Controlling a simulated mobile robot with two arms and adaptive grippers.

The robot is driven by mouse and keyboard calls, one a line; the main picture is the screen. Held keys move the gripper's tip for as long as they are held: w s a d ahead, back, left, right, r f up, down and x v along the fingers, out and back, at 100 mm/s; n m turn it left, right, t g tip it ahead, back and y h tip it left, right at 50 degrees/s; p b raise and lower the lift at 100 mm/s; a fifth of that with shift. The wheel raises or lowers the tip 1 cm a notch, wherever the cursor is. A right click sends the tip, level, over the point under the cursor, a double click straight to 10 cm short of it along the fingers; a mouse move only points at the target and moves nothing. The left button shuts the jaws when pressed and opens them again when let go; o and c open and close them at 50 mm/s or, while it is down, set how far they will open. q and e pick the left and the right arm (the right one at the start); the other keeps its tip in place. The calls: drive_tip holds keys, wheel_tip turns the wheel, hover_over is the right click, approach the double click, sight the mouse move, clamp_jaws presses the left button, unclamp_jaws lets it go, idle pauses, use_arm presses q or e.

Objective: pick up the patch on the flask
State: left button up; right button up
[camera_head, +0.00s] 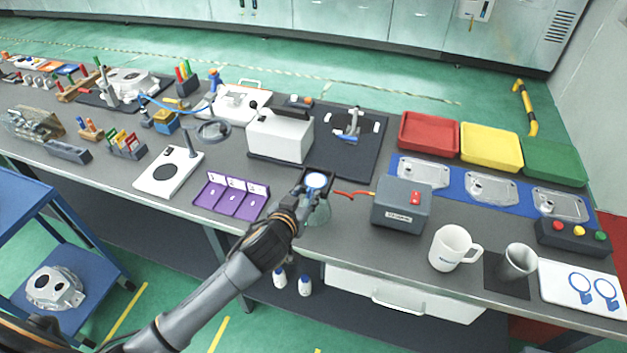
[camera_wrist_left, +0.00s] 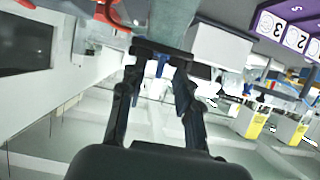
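A round white disc with a blue rim, seemingly the patch (camera_head: 316,180), shows at the tip of my left gripper (camera_head: 309,190) in the head view. The pale green, see-through flask (camera_head: 320,214) stands just beside and below the gripper, partly hidden by it. In the left wrist view the left gripper (camera_wrist_left: 160,58) has its two fingers apart, with a gap between them. The translucent grey-green flask (camera_wrist_left: 172,22) is just past the fingertips. A small blue thing shows in the gap; I cannot tell whether it is touched. My right gripper is not in view.
A grey box (camera_head: 401,205) with a red switch and red cable stands right of the gripper. A purple tray (camera_head: 231,195) lies left. A white box (camera_head: 280,136) stands behind. A white mug (camera_head: 452,248) is to the right. The bench's front edge is close.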

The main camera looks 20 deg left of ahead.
use_arm(q)
drive_tip(key=shift+w+f, duration=0.25)
drive_tip(key=shift+w, duration=0.2)
clamp_jaws()
